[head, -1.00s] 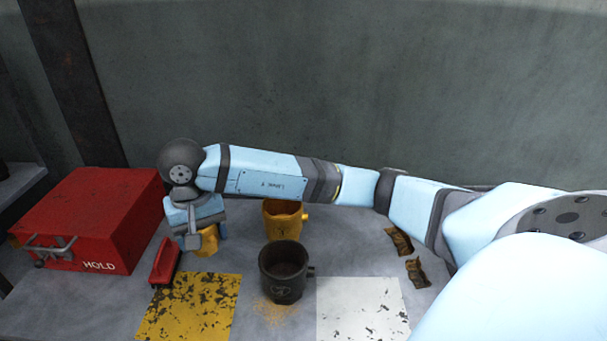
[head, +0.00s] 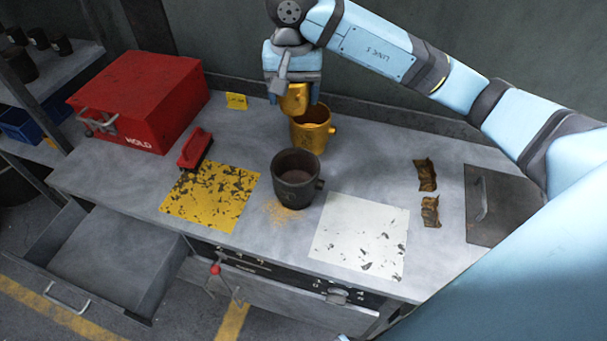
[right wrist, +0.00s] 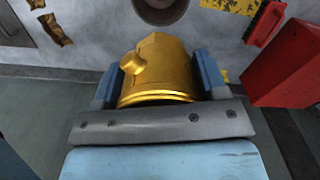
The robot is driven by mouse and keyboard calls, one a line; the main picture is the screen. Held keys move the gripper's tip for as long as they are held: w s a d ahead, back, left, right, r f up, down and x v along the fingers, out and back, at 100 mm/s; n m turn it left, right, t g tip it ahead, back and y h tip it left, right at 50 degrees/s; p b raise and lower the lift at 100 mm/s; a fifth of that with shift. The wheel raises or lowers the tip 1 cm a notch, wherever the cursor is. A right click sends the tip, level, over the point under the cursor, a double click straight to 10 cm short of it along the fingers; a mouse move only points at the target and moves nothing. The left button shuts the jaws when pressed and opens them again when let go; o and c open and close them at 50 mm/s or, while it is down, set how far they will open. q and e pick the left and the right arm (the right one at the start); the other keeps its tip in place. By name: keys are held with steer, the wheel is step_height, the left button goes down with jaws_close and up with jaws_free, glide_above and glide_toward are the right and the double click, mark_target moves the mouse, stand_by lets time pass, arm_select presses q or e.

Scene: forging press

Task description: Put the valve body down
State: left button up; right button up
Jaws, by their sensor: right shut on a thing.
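My right gripper (head: 294,92) is shut on a golden valve body (head: 295,101), one blue finger on each side of it. In the right wrist view the held valve body (right wrist: 155,68) shows a short side stub and a ringed flange near the palm. A second golden, cup-like body (head: 313,133) with a side stub stands upright on the bench. The held one overlaps its rim in the head view; I cannot tell whether they touch. A dark cup-like body (head: 297,180) stands upright in front. My left gripper is not in view.
The bench has a worn yellow patch (head: 210,195) and a white patch (head: 360,237), both bare. A red brush (head: 195,149) and a red HOLD box (head: 140,100) are at left. Brown scraps (head: 427,175) and a dark plate (head: 503,205) lie at right. A drawer (head: 110,262) stands open below.

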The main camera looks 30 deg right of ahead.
steer(key=shift+f+p, duration=0.65)
steer(key=shift+f, duration=9.7)
steer(key=o, duration=0.9)
steer(key=shift+r, duration=0.1)
